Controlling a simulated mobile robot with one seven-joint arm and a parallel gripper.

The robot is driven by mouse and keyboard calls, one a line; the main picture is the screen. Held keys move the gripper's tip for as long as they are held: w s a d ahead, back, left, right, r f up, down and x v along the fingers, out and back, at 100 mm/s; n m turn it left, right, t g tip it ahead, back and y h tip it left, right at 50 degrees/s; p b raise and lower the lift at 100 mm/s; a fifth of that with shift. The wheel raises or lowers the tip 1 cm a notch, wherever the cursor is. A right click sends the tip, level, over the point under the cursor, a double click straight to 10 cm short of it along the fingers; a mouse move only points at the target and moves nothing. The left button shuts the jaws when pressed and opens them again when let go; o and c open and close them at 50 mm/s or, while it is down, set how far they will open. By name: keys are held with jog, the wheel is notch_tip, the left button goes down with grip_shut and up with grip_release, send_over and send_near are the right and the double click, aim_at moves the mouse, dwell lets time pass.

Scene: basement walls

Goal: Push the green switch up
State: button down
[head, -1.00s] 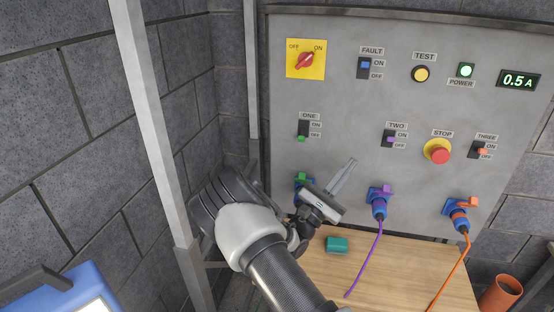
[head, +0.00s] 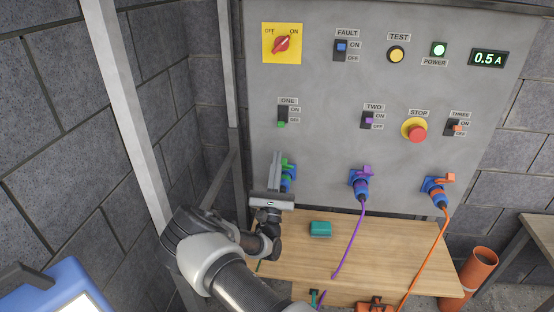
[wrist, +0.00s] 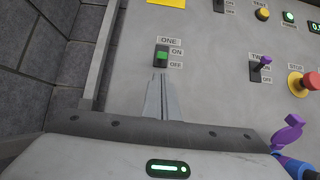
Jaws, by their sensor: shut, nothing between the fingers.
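The green switch (head: 281,124) is under the label ONE at the left of the grey panel, its green lever low, at the OFF end of its black slot. It also shows in the wrist view (wrist: 162,56), near the top middle. My gripper (head: 277,154) is below the switch in the head view, fingers pointing up. In the wrist view the closed fingers (wrist: 159,76) end just below the switch. The fingers are together with nothing between them. A gap shows between tips and lever in the head view; I cannot tell their depth from the panel.
A green-and-blue plug (head: 289,170) sits right beside my fingers. A purple plug (head: 361,181) and an orange plug (head: 436,186) are further right. A red stop button (head: 417,134) sticks out. A wooden table (head: 400,250) bears a teal block (head: 320,229). A metal post (head: 125,110) stands left.

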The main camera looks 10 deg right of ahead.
aim_at(282, 120)
jog(key=x, duration=0.7)
jog(key=shift+w+d+r, duration=0.1)
jog(key=shift+w+r, duration=0.05)
jog(key=shift+w, duration=0.1)
jog(key=shift+r, duration=0.1)
